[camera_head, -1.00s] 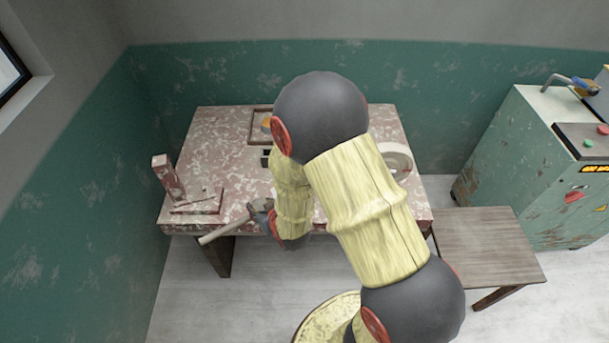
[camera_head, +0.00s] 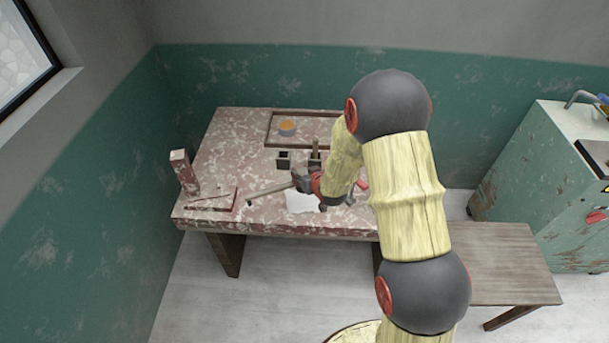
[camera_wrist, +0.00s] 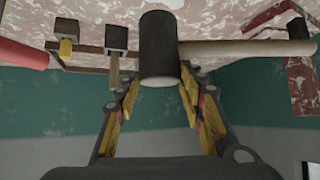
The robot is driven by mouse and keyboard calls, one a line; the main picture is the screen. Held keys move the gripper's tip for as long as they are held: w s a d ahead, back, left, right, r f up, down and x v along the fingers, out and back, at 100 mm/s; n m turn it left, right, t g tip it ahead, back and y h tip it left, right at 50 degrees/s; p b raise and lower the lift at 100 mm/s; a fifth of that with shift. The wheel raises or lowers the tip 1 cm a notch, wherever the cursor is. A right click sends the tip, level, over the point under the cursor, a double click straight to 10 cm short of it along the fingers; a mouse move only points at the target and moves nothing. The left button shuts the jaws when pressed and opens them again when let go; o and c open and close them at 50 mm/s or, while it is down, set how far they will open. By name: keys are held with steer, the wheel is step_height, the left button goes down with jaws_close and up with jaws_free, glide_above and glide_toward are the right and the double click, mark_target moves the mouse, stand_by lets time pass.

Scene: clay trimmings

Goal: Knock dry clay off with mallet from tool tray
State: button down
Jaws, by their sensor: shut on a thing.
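My gripper (camera_head: 312,186) is shut on a mallet, above the front middle of the table in the head view. The mallet's pale wooden handle (camera_head: 270,191) points left from the gripper. In the wrist view its dark cylindrical head (camera_wrist: 158,50) sits at the tips of my gripper (camera_wrist: 160,95), with the handle (camera_wrist: 245,48) running right.
The worn table (camera_head: 225,150) carries a reddish upright block on a base (camera_head: 184,172) at left. Two dark holders (camera_head: 283,160) stand behind the gripper and also show in the wrist view (camera_wrist: 66,28). A brown bench (camera_head: 490,262) and green cabinet (camera_head: 545,170) stand at right.

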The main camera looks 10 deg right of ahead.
steer(key=shift+f+b, duration=1.3)
steer(key=shift+f, duration=1.45)
step_height(320, 180, down, 4)
steer(key=b, duration=0.3)
steer(key=shift+r, duration=0.15)
steer(key=shift+r+p, duration=2)
steer(key=shift+r, duration=1.5)
steer(key=shift+f, duration=0.15)
step_height(320, 180, down, 3)
steer(key=m+h+b, duration=0.1)
steer(key=b, duration=0.3)
steer(key=shift+a, duration=0.15)
